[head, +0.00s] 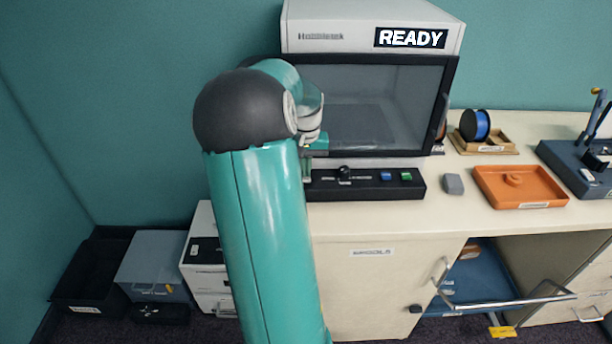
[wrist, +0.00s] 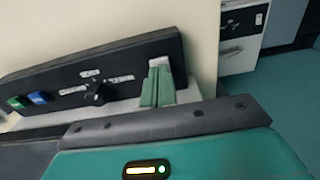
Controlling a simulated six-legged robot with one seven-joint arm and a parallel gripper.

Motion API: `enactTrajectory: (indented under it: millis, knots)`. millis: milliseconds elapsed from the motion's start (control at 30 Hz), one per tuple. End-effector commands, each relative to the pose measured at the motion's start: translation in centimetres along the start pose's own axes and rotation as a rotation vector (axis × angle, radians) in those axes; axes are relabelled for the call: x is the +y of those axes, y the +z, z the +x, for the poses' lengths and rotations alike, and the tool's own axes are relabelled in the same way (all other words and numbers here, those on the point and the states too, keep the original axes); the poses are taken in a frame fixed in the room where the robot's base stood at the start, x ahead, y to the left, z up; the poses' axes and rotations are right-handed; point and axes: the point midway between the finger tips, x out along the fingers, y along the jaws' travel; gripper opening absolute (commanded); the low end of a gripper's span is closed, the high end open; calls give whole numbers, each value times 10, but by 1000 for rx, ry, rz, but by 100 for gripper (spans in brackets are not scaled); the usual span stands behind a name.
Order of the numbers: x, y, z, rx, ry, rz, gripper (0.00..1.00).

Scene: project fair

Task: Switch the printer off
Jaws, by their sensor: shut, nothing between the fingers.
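The printer (head: 300,38) stands on the bench with a lit READY display (head: 410,38) and a dark closed front window. Its black control panel (head: 322,186) runs along the base, with a dark knob (head: 345,172), a blue button (head: 386,176) and a green button (head: 406,177). The wrist view also shows the panel (wrist: 125,88), knob (wrist: 97,93), blue button (wrist: 38,97) and green button (wrist: 17,102). My gripper (wrist: 158,85) is shut and empty at the panel end away from the buttons. Its fingers hide that end; I cannot tell whether they touch it.
A grey block (head: 453,184), an orange tray (head: 520,200) and a blue spool (head: 475,125) are right of the panel. An open cupboard (head: 480,285) is below. A black bin (head: 85,270) and grey box (head: 155,265) stand on the floor at left.

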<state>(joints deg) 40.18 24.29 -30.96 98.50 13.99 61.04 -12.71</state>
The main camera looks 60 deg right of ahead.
Motion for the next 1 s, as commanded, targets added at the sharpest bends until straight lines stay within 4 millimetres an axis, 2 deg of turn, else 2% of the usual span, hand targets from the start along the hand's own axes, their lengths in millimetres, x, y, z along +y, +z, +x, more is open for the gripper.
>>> enactTrajectory:
  millis: [1000]
  knots:
    - [0, 0, 14, -1, 0, 0, 0]
